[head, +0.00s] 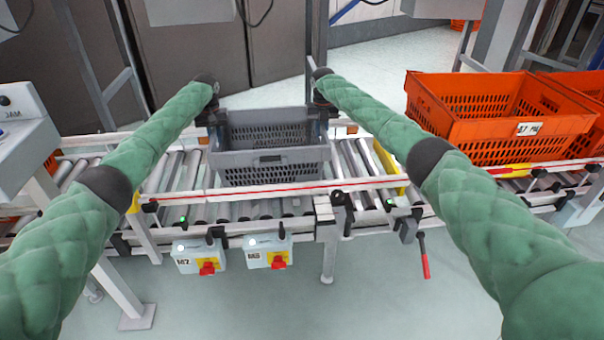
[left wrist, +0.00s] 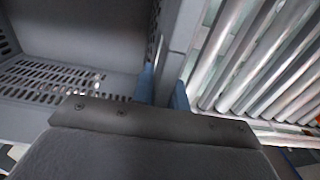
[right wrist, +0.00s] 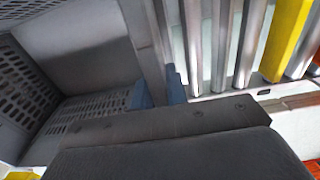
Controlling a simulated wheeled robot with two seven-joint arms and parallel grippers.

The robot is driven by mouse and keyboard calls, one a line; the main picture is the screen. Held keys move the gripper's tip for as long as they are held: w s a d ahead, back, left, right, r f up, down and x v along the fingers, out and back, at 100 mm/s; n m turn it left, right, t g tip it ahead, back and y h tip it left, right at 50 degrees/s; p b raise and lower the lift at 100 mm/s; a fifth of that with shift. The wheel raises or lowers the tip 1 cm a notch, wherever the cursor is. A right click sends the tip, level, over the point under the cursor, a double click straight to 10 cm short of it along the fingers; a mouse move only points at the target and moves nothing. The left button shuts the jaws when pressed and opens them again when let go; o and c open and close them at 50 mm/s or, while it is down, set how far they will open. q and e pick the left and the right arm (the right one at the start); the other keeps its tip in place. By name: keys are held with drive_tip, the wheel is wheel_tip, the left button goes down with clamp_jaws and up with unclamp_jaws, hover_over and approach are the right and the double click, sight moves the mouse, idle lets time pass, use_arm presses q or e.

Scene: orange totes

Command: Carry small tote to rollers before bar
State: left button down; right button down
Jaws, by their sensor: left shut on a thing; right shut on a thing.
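The small grey tote (head: 268,165) is at the middle of the roller conveyor (head: 172,185) in the head view, upright, with perforated walls and an empty inside. My left gripper (head: 212,118) is shut on its left rim; in the left wrist view the blue fingers (left wrist: 163,88) sit either side of the grey wall (left wrist: 177,45). My right gripper (head: 324,108) is shut on the right rim; in the right wrist view its blue fingers (right wrist: 158,92) straddle the wall (right wrist: 140,30). I cannot tell whether the tote's bottom touches the rollers. A yellow bar (head: 388,165) crosses the rollers to the right of the tote.
Orange totes (head: 465,140) stand on the conveyor at the right, beyond the yellow bar. A rail with a red line (head: 262,190) runs along the near side. Two switch boxes (head: 268,252) hang below it. Bare rollers lie on both sides of the grey tote.

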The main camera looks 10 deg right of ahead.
use_arm(q)
drive_tip(key=c, duration=1.8)
unclamp_jaws()
drive_tip(key=shift+a+f, duration=0.15)
drive_tip(key=shift+a, duration=0.05)
use_arm(e)
drive_tip(key=c, duration=1.8)
unclamp_jaws()
drive_tip(key=shift+d+f, duration=0.15)
drive_tip(key=shift+d, duration=0.05)
use_arm(q)
drive_tip(key=o, duration=0.4)
drive_tip(key=shift+c, duration=0.2)
use_arm(e)
drive_tip(key=o, duration=0.4)
drive_tip(key=shift+c, duration=0.2)
use_arm(q)
drive_tip(key=shift+o, duration=0.3)
drive_tip(key=shift+d, duration=0.1)
use_arm(e)
drive_tip(key=shift+o, duration=0.3)
drive_tip(key=shift+a, duration=0.1)
use_arm(q)
drive_tip(key=shift+d, duration=0.1)
use_arm(e)
drive_tip(key=shift+a, duration=0.1)
